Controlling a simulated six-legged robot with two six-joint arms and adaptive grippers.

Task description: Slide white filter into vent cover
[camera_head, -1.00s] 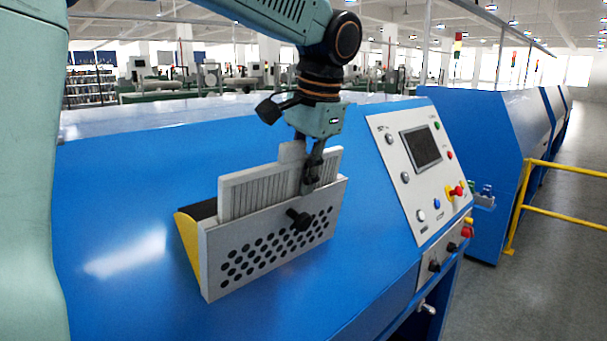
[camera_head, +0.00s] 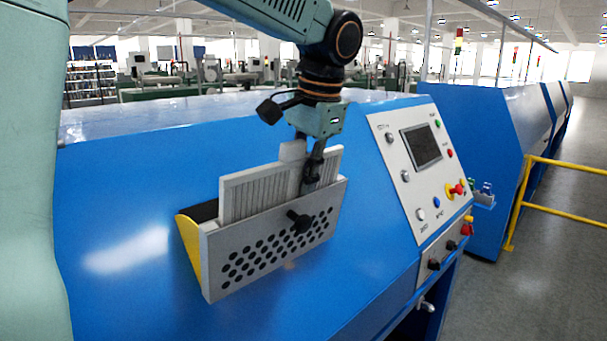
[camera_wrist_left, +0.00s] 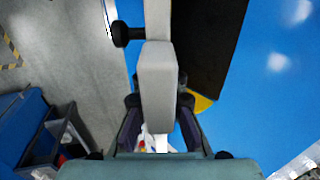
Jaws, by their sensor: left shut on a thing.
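The white filter (camera_head: 262,188) is a ribbed panel with a raised tab at its top. It stands upright, its lower part hidden behind the perforated front of the grey vent cover (camera_head: 225,273). The cover is tilted open from the blue machine, with a yellow side (camera_head: 188,250) and a black knob (camera_head: 300,220). In the left wrist view the filter's pale end (camera_wrist_left: 158,90) lies between the fingers, beside the cover's dark opening (camera_wrist_left: 208,45). My right gripper is not in view.
The blue machine (camera_head: 120,200) has a sloped surface, clear to the left of the cover. A control panel (camera_head: 418,165) with a screen and buttons is to the right.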

